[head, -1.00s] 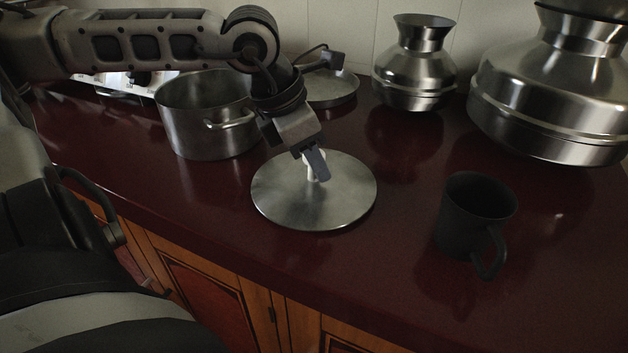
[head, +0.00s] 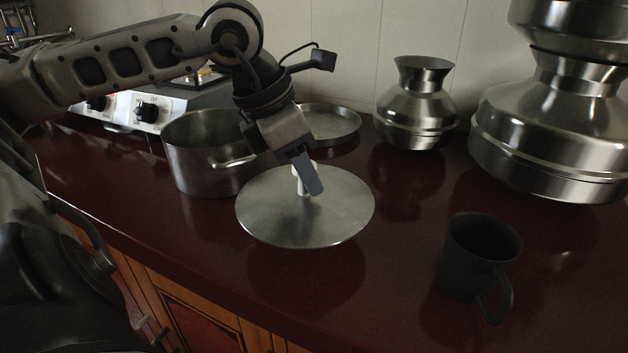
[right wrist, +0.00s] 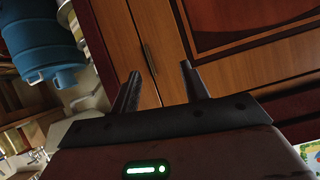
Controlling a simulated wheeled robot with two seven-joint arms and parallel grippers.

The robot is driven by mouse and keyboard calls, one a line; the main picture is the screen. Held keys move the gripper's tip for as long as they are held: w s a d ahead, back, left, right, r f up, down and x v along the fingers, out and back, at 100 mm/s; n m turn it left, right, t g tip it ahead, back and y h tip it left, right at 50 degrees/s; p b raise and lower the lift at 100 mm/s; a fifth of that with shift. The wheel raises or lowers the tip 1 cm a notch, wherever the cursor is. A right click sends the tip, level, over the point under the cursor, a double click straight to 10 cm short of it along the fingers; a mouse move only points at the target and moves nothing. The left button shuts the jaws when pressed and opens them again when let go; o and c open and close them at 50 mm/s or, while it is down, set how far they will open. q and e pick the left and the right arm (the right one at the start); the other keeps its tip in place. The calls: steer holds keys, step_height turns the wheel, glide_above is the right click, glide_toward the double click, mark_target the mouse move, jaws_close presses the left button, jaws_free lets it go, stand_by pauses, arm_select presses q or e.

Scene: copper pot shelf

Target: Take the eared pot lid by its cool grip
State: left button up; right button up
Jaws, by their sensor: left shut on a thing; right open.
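The round steel lid (head: 290,222) with a pale upright grip (head: 300,181) is in the head view, in front of the pot. It is held a little above the dark red counter, nearly level, with its dark reflection below. My left gripper (head: 308,184) is shut on the pale grip from above; its fingers partly hide it. The eared steel pot (head: 200,168) stands open behind and left of the lid, one ear handle (head: 236,161) showing. My right gripper (right wrist: 160,85) is open and empty in the right wrist view, facing wooden cabinet doors.
A dark mug (head: 470,262) stands on the counter (head: 400,225) right of the lid. A shallow pan (head: 335,128), a small steel vessel (head: 418,112) and large stacked vessels (head: 555,135) stand behind. A stove (head: 150,112) is at back left. Clear counter lies between lid and mug.

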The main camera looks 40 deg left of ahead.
mark_target(290, 201)
arm_select(q)
steer(key=s+r+b, duration=0.1)
steer(key=s+r, duration=0.1)
steer(key=r, duration=0.1)
steer(key=shift+s+a+b, duration=0.15)
steer(key=shift+s+b, duration=0.15)
steer(key=shift+b, duration=0.05)
steer(key=s+b, duration=0.1)
steer(key=s, duration=0.1)
steer(key=s+r+b, duration=0.1)
steer(key=b, duration=0.1)
steer(key=shift+s+a+r, duration=0.15)
steer(key=shift+s+r, duration=0.05)
steer(key=shift+s, duration=0.15)
arm_select(e)
step_height(290, 201, down, 11)
steer(key=a+g+b, duration=0.2)
arm_select(q)
steer(key=s+r+p, duration=0.5)
steer(key=r, duration=0.3)
steer(key=shift+s+a, duration=0.2)
arm_select(e)
steer(key=shift+y, duration=0.4)
steer(key=r, duration=0.3)
steer(key=w+r, duration=0.1)
steer(key=r, duration=0.1)
steer(key=shift+a, duration=0.2)
